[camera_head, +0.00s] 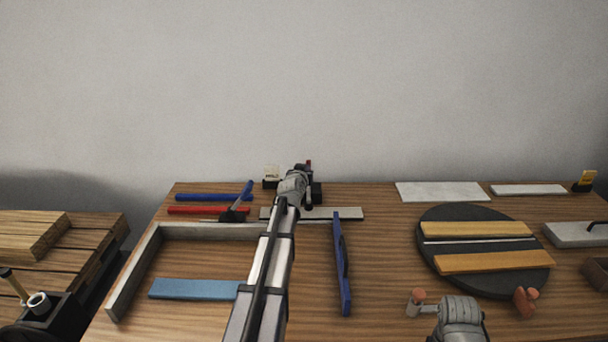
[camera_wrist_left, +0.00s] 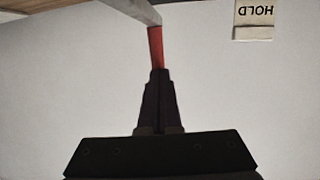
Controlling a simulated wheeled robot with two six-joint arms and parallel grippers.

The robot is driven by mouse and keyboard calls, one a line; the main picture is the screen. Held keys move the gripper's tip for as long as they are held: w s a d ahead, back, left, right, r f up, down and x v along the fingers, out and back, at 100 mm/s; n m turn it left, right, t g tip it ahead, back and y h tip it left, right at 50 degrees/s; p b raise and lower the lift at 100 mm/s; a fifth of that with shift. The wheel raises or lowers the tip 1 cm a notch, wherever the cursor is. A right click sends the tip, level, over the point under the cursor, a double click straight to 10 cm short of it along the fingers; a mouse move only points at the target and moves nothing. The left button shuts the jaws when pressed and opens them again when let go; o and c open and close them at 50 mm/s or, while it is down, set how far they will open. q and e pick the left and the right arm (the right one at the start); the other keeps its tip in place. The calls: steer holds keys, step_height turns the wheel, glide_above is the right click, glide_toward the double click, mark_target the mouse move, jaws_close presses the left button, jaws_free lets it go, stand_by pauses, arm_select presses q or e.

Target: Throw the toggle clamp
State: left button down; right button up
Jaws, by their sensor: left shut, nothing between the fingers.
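The toggle clamp's red handle (camera_wrist_left: 156,47) shows in the wrist view, joined to a pale metal lever (camera_wrist_left: 130,10). In the head view a small red tip (camera_head: 308,163) shows at the table's back edge, beside a black block (camera_head: 316,192). My left gripper (camera_wrist_left: 158,72) is shut and empty, its fingertips in line with the handle's end; I cannot tell whether they touch it. In the head view my left arm and wrist hide most of the clamp.
A small HOLD card (camera_head: 271,172) stands left of the clamp; it also shows upside down in the wrist view (camera_wrist_left: 254,14). A dark disc (camera_head: 480,248) lies right.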

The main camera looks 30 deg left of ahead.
mark_target(307, 160)
arm_select(q)
steer(key=w+a+r+g+h+p, duration=0.1)
steer(key=w+r+g+p, duration=0.1)
steer(key=p, duration=0.4)
steer(key=shift+w+a+p, duration=0.2)
steer(key=shift+p, duration=0.2)
steer(key=w+a+g+h+p, duration=0.1)
steer(key=g+p, duration=0.1)
steer(key=w+a+f+g+h+p, duration=0.1)
steer(key=w+p, duration=0.1)
steer(key=w+n+g+h+p, duration=0.1)
steer(key=g+p, duration=0.1)
steer(key=shift+w+a+f+g, duration=0.25)
steer(key=shift+a+f+g, duration=0.05)
steer(key=shift+a+f, duration=0.1)
steer(key=shift+w+a, duration=0.1)
steer(key=shift+r, duration=0.1)
